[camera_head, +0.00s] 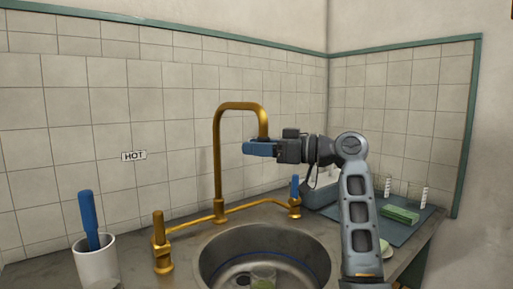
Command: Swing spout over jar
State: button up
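The brass spout (218,150) rises from the tap bridge behind the sink, arches to the right and turns down. Its end reaches my gripper's blue fingers. My gripper (254,149) comes in from the right, level, with its fingers at the spout's end. The fingers are seen from the side and cover the spout's tip, so I cannot tell whether they are closed on it. A glass jar (263,279) with a greenish tint stands in the sink (216,243), below the spout and cut by the lower picture edge.
A brass left tap handle (159,240) and a blue-topped right one (295,190) flank the spout. A white cup (97,262) holding a blue-handled tool (89,218) stands left. A green sponge (400,214) and small glassware (417,194) sit on a mat at right.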

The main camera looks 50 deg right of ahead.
jog(key=shift+o, duration=1.2)
jog(key=shift+w, duration=0.1)
jog(key=v, duration=0.8)
jog(key=shift+b, duration=0.3)
jog(key=shift+w+r, duration=0.1)
